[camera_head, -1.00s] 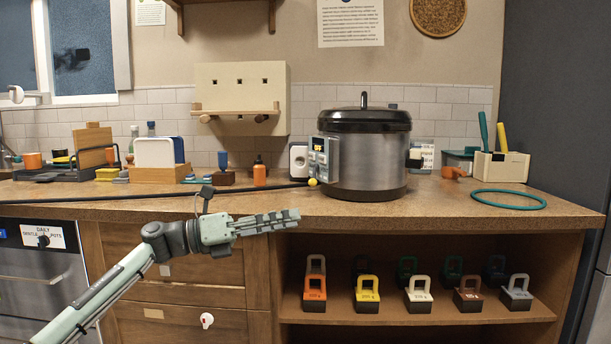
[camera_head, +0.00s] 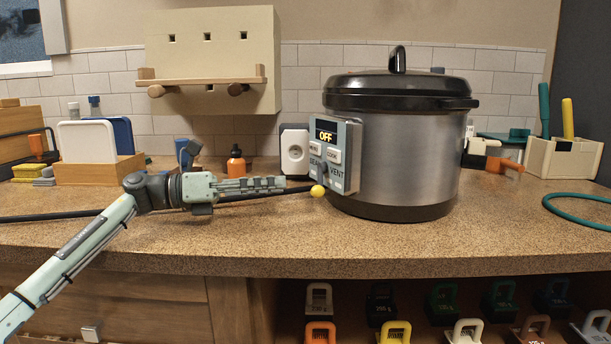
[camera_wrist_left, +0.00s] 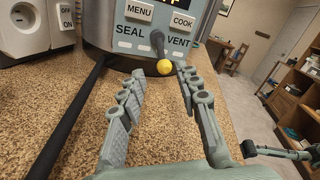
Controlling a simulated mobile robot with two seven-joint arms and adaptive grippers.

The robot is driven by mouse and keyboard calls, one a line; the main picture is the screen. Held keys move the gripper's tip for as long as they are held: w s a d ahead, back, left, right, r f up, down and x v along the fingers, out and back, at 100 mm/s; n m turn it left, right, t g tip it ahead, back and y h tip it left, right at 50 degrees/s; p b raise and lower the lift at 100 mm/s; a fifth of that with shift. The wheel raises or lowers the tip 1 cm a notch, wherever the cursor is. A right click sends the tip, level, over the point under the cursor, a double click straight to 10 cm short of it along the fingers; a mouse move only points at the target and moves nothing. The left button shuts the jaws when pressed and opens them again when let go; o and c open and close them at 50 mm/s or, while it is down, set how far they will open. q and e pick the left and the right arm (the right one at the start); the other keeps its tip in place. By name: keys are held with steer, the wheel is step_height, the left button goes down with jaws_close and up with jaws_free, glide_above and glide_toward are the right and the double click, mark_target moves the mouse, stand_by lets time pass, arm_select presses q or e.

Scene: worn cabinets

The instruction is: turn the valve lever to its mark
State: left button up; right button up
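A silver and black pressure cooker (camera_head: 405,150) stands on the counter. Its front panel (camera_head: 335,150) reads OFF, with MENU and COOK buttons and SEAL and VENT labels. The dark valve lever (camera_wrist_left: 157,42) ends in a yellow ball (camera_wrist_left: 164,67) and hangs down between the two labels; the ball also shows in the head view (camera_head: 317,191). My left gripper (camera_head: 285,185) is open, just left of the ball. In the wrist view its fingertips (camera_wrist_left: 160,74) lie on either side of and just short of the ball. A greenish arm part, perhaps my right arm, shows at the lower right there.
A black cable or rod (camera_wrist_left: 75,115) runs along the counter beside the left finger. A white socket box (camera_head: 294,150) and an orange bottle (camera_head: 236,163) stand behind the gripper. A teal ring (camera_head: 580,210) lies at the right. Coloured weights sit on the shelf below.

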mark_target(319, 180)
arm_select(q)
steer(key=shift+d+r, duration=0.1)
steer(key=shift+d, duration=0.3)
steer(key=p+x, duration=0.1)
steer(key=x, duration=0.5)
steer(key=shift+w+d, duration=0.1)
steer(key=shift+d, duration=0.35)
arm_select(e)
steer(key=f, duration=0.1)
steer(key=s+f, duration=0.1)
steer(key=f, duration=0.1)
steer(key=shift+a+f, duration=0.1)
steer(key=shift+f, duration=0.15)
arm_select(q)
steer(key=shift+c, duration=0.2)
